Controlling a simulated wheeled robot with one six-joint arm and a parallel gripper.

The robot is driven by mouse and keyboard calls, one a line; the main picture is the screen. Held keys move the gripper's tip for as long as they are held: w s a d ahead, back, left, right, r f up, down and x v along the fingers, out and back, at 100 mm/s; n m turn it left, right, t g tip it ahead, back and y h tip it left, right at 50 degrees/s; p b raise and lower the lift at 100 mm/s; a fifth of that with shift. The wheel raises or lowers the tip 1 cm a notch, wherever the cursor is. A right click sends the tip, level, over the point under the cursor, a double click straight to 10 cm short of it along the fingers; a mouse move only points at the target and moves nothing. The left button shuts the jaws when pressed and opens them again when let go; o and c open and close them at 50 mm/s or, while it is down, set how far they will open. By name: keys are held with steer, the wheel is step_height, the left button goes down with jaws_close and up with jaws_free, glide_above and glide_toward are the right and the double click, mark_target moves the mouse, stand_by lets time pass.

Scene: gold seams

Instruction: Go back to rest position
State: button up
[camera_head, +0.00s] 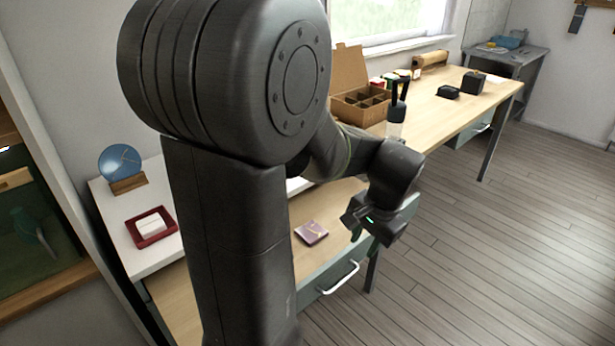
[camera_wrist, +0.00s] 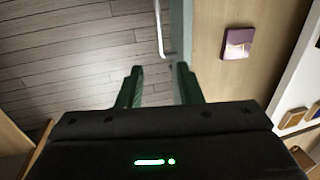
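My gripper (camera_wrist: 158,88) shows in the wrist view with its two green fingers apart and nothing between them. In the head view my gripper (camera_head: 375,232) hangs over the front edge of the wooden desk, near the drawer. My arm reaches out from the middle of the head view and hides part of the desk behind it. A small purple box (camera_head: 311,233) lies on the desk to the left of the gripper. The same purple box shows at the upper right of the wrist view (camera_wrist: 238,43), apart from the fingers.
A teal drawer front with a white handle (camera_head: 338,278) is below the gripper. A red tray (camera_head: 151,228) and a blue disc on a wooden stand (camera_head: 121,163) are at left. A cardboard box (camera_head: 360,100) stands farther back. The wooden floor (camera_head: 470,250) at right is clear.

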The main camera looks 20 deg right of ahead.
mark_target(347, 276)
steer(key=f, duration=0.4)
steer(key=w+f+b, duration=0.1)
steer(key=f, duration=0.3)
steer(key=w+a+f+b, duration=0.1)
steer(key=f, duration=0.4)
steer(key=shift+w, duration=0.3)
steer(key=shift+a, duration=0.15)
